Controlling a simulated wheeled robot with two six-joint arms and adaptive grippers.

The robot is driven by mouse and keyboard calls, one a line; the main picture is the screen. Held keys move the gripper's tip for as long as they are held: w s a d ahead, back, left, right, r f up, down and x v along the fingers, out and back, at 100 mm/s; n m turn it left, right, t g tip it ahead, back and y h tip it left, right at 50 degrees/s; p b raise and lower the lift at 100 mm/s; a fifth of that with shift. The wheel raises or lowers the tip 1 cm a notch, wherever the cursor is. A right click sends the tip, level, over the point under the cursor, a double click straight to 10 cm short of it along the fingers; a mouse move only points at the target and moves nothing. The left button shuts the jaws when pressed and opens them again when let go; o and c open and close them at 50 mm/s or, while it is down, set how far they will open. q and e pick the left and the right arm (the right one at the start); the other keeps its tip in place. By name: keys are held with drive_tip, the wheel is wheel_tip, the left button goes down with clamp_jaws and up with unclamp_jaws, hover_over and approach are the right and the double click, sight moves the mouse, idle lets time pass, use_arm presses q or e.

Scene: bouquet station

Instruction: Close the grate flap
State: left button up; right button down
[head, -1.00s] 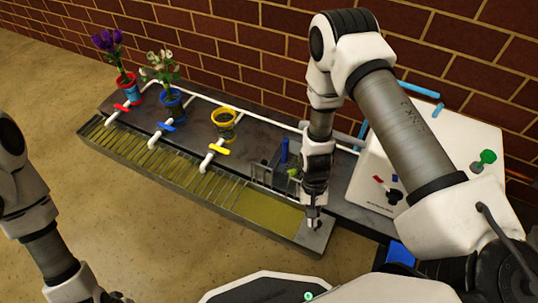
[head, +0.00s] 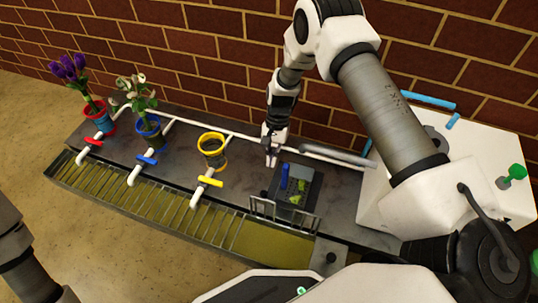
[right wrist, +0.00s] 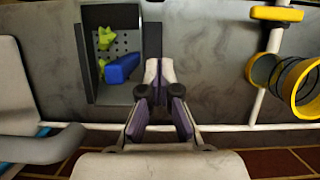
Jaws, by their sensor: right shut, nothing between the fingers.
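The grate flap (head: 284,218) is a short barred panel standing up from the right part of the trough at the bench's front edge. Below it the trough section (head: 270,243) is uncovered and shows a yellow-green bottom. My right gripper (head: 272,158) is shut and empty over the back of the bench, behind and left of the flap and apart from it. The right wrist view also shows its fingers (right wrist: 160,100) together with nothing between them. The flap is not visible in that view. My left gripper is out of view; only part of that arm shows at the lower left.
A dark perforated bin (head: 308,190) behind the flap holds a blue item (right wrist: 122,69) and green pieces. A yellow ring holder (head: 212,150), flower pots and valved white pipes stand left. A white box (head: 470,185) is right. A dark knob (head: 331,258) sits on the trough's right end.

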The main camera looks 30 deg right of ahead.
drive_tip(key=b+x, duration=0.3)
drive_tip(key=x, duration=0.3)
drive_tip(key=shift+f, duration=0.35)
drive_tip(key=s+a, duration=0.1)
drive_tip(key=s+a+r+b, duration=0.1)
drive_tip(key=shift+s+a+r, duration=0.15)
drive_tip(key=shift+s+a, duration=0.15)
drive_tip(key=shift+a, duration=0.1)
drive_tip(key=shift+r, duration=0.15)
